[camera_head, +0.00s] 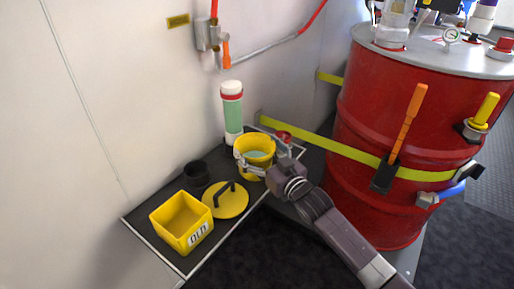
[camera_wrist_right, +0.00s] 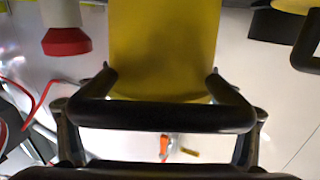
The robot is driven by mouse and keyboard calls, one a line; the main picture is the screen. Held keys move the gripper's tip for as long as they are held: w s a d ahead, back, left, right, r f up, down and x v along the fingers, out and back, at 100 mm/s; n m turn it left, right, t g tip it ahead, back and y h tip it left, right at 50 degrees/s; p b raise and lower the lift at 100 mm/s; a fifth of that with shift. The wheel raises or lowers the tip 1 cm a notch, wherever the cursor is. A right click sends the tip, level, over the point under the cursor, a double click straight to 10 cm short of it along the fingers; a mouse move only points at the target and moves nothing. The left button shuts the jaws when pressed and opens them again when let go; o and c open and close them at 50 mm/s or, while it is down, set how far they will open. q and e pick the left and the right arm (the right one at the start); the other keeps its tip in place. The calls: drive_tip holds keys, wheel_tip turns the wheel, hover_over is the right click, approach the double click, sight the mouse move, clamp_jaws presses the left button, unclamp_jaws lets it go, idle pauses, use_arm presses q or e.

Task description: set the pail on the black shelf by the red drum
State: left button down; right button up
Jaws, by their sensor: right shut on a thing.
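The yellow pail (camera_head: 255,146), with something pale inside, is upright at the far end of the black shelf (camera_head: 232,232), near the red drum (camera_head: 362,115). My right gripper (camera_head: 252,169) is shut on the pail, its fingers around the pail's side. In the right wrist view the yellow pail wall (camera_wrist_right: 163,45) lies between the fingertips of my right gripper (camera_wrist_right: 160,84). Whether the pail's base touches the shelf is hidden from me. My left gripper is not in view.
A yellow box marked OLD (camera_head: 178,220), a yellow lid with a black handle (camera_head: 226,201) and a black cup (camera_head: 196,174) occupy the shelf's near part. A green-and-white cylinder (camera_head: 232,112) stands just behind the pail. A yellow strap (camera_head: 300,138) runs to the drum.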

drive_tip(key=o, duration=1.9)
drive_tip(key=shift+f, duration=0.1)
drive_tip(key=shift+o, duration=0.2)
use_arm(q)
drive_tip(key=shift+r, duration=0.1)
use_arm(e)
drive_tip(key=shift+s, duration=0.1)
